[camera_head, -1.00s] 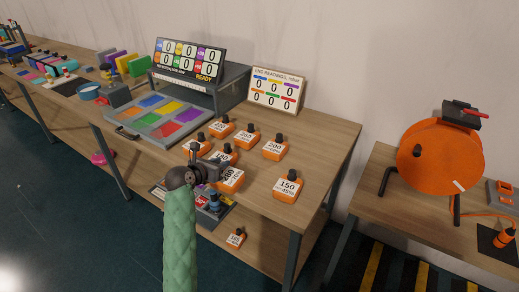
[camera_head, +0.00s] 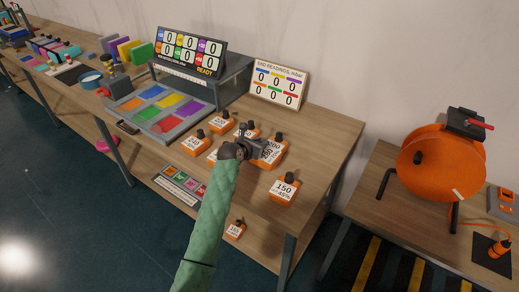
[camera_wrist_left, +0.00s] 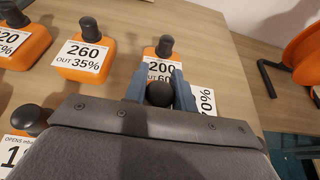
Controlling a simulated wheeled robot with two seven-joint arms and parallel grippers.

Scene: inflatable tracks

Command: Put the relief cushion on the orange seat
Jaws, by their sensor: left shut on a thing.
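My left gripper (camera_head: 258,150) is shut on the black knob of an orange block. This held block (camera_head: 264,160) has a white label that appears to read 200; part of it, ending in 70%, shows in the left wrist view (camera_wrist_left: 203,100). The rest of it is mostly hidden by the gripper. Just behind it stands another orange block (camera_wrist_left: 152,66) marked 200, OUT 60%. Beside that is one marked 260, OUT 35% (camera_wrist_left: 85,60). The tray of coloured seats (camera_head: 140,126) lies to the left, with an orange seat (camera_head: 131,104) in its left row. My right gripper is not in view.
A block marked 150 (camera_head: 285,190) stands near the front right, with more orange blocks (camera_head: 222,122) to the left. A readings board (camera_head: 277,84) and a display (camera_head: 190,52) stand behind. An orange reel (camera_head: 430,163) is on the right-hand table.

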